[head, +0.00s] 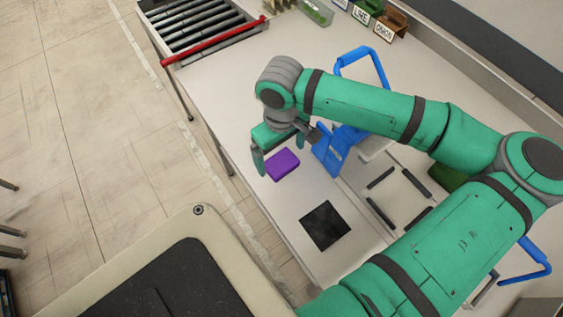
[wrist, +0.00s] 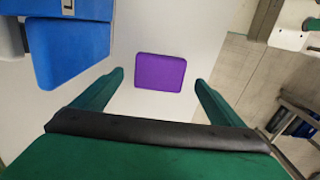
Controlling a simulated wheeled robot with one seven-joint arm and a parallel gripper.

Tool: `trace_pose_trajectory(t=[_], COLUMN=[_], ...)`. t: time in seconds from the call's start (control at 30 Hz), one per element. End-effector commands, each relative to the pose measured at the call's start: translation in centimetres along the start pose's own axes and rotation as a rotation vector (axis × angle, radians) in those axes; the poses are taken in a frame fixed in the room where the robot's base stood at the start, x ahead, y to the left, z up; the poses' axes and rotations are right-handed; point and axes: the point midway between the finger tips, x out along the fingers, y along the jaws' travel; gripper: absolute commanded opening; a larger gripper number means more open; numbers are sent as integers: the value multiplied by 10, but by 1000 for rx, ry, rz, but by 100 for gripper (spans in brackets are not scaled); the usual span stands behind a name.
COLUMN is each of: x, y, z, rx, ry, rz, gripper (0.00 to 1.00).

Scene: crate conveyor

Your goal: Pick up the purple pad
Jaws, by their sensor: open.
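The purple pad (head: 283,165) is a small rounded block lying flat on the white table near its left edge in the head view. In the wrist view the purple pad (wrist: 161,72) lies ahead of the fingertips, roughly midway between the lines of the two fingers. My gripper (head: 281,153) is open and empty, above and close to the pad in the head view. The wrist view shows my gripper's (wrist: 158,78) two green fingers spread wider than the pad, with neither seen touching it.
A blue crate-like thing (head: 330,155) stands just right of the pad; its blue panel (wrist: 73,50) shows left in the wrist view. A black square (head: 325,225) lies nearer on the table. A roller conveyor (head: 200,25) with a red bar (head: 215,45) is at the back left. Labelled bins (head: 365,14) stand behind.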

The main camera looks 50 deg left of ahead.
Motion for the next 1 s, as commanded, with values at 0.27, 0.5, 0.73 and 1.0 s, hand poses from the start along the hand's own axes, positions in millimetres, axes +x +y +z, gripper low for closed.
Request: trace_pose_trajectory(t=[0.27, 0.5, 0.73, 1.0], x=[35, 39, 39, 39], y=[1, 1, 1, 1], z=[0, -1, -1, -1], rx=[0, 1, 0, 0], ry=[-2, -1, -1, -1], rz=[0, 0, 0, 0], gripper=[92, 92, 52, 49])
